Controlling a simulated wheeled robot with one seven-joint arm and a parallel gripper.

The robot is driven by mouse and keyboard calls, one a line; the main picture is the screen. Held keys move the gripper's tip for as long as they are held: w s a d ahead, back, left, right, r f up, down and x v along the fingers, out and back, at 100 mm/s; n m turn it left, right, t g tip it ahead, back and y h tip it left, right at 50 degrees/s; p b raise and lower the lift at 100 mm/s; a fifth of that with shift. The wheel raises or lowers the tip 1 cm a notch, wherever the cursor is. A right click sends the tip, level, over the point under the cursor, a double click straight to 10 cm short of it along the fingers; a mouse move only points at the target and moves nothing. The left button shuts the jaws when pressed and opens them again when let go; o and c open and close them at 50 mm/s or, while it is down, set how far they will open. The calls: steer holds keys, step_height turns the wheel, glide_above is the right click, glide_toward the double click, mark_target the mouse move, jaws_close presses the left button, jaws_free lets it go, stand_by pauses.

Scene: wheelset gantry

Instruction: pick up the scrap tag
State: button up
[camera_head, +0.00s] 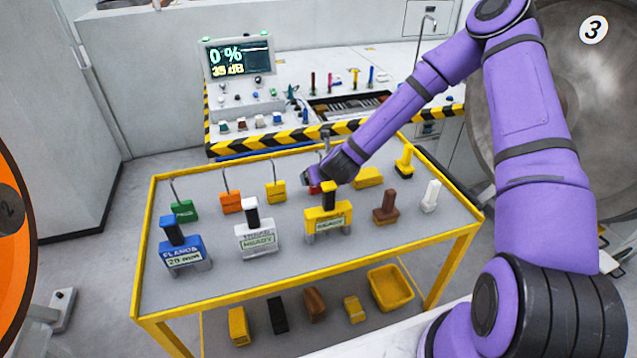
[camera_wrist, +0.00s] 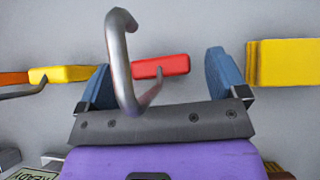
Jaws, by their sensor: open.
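A red tag (camera_wrist: 172,66) with a bent metal hook (camera_wrist: 119,55) is the likely scrap tag; I see no lettering on it. It stands on the table's grey top, and its hook rises toward the wrist camera. My gripper (camera_wrist: 156,72) is open above it, with one blue finger on each side of the tag and hook. Neither finger appears to touch the red body. In the head view my gripper (camera_head: 328,172) hides most of the red tag (camera_head: 313,189); only a small red part shows.
Similar hooked tags stand left: yellow (camera_head: 276,190), orange (camera_head: 231,203) and green (camera_head: 184,211). A yellow block (camera_head: 368,177) lies close on the right. Larger gauges, such as the yellow one (camera_head: 328,222), stand in front. The yellow-rimmed table (camera_head: 300,284) has a lower shelf.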

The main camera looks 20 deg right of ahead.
steer(key=c, duration=1.1)
steer(key=shift+r, duration=0.1)
